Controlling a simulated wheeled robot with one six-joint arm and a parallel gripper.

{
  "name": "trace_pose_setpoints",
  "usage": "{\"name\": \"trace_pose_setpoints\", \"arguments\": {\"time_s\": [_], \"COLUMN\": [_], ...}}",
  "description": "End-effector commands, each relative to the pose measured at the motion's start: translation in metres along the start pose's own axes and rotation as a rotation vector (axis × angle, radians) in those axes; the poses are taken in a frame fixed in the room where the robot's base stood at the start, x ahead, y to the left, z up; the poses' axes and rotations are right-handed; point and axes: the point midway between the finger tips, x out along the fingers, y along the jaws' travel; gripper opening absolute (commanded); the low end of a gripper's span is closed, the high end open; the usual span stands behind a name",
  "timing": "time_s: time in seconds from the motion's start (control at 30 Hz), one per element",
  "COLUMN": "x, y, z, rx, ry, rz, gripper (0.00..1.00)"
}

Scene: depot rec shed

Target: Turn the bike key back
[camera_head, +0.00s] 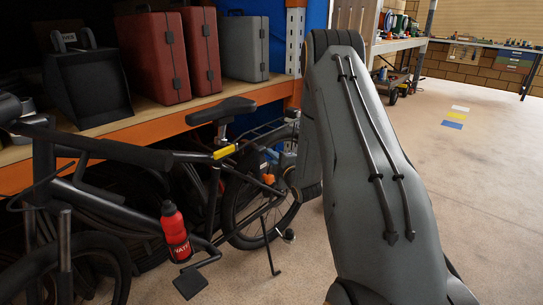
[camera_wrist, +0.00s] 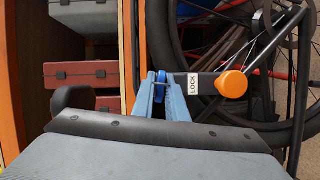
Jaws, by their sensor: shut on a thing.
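The black bike (camera_head: 110,195) stands on the left in the head view, beside the shelf. In the wrist view, a dark lock bar with a white LOCK label (camera_wrist: 193,83) and a round orange end (camera_wrist: 231,84) lies across the bike's wheel (camera_wrist: 270,120). My gripper (camera_wrist: 160,82) has pale blue fingers at the left end of this bar. They are shut on the bike key (camera_wrist: 160,90), a small blue piece mostly hidden between them. How far the key is turned cannot be told. In the head view the orange end (camera_head: 268,179) shows near the rear wheel.
A shelf with an orange beam (camera_head: 250,97) runs behind the bike and holds red cases (camera_head: 155,60) and a grey case (camera_head: 245,48). A red bottle (camera_head: 175,231) is on the bike frame. Open floor (camera_head: 470,190) lies to the right.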

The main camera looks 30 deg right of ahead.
Motion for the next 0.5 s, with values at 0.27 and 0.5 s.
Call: {"name": "trace_pose_setpoints", "arguments": {"time_s": [0.27,0.5], "x": [-0.0012,-0.0012], "y": [0.003,0.0027], "z": [0.0001,0.0007], "rx": [0.227,0.438], "ry": [-0.001,-0.002], "rz": [-0.095,-0.182], "gripper": [0.0,0.0]}}
